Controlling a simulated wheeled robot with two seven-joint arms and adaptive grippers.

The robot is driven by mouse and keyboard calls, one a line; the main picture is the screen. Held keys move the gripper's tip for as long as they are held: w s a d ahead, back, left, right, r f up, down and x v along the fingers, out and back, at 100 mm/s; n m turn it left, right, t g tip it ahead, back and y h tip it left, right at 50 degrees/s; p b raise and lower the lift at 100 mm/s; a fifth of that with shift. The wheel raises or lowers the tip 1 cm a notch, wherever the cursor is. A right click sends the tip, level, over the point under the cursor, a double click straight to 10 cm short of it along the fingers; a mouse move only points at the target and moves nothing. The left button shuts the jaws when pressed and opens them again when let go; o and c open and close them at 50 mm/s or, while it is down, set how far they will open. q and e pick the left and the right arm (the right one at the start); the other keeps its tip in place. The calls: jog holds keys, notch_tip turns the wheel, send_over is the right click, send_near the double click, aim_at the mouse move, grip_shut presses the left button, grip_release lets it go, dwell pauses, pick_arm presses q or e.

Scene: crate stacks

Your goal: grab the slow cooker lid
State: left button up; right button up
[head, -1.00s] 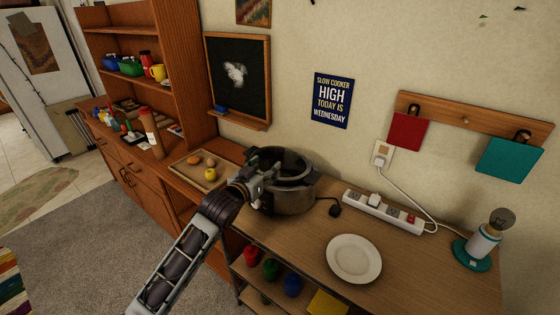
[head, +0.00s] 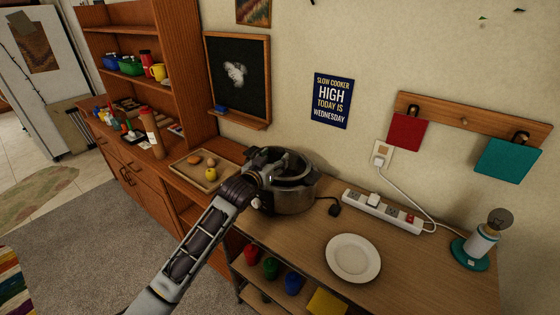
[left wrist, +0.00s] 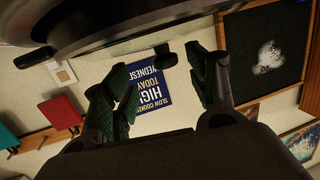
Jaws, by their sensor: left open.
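The slow cooker (head: 293,199) is a dark metal pot on the wooden counter, in the middle of the head view. Its dark lid (head: 290,166) is on top, partly hidden by my gripper. In the left wrist view, which is upside down, the dark curved lid (left wrist: 130,32) fills the top. A small dark knob (left wrist: 166,57) stands out from it, between the fingers in the picture. My left gripper (head: 268,164) is at the cooker's left upper side. Its two fingers are apart in the left wrist view (left wrist: 160,85), with nothing held. I cannot tell whether they touch the knob.
A wooden tray (head: 186,178) with several small foods is left of the cooker. The wall with the sign (head: 331,101) is close behind.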

aim_at(279, 150)
dwell(0.3)
pick_arm(q)
jog(key=shift+w+d+r+p, duration=0.2)
jog(key=shift+w+p, duration=0.1)
jog(key=shift+w, duration=0.55)
jog(key=shift+w+d+r+p, duration=0.1)
jog(key=shift+w+d+p, duration=0.15)
jog(key=shift+w, duration=0.55)
jog(key=shift+x, duration=0.95)
jog(key=shift+f, duration=0.1)
grip_shut()
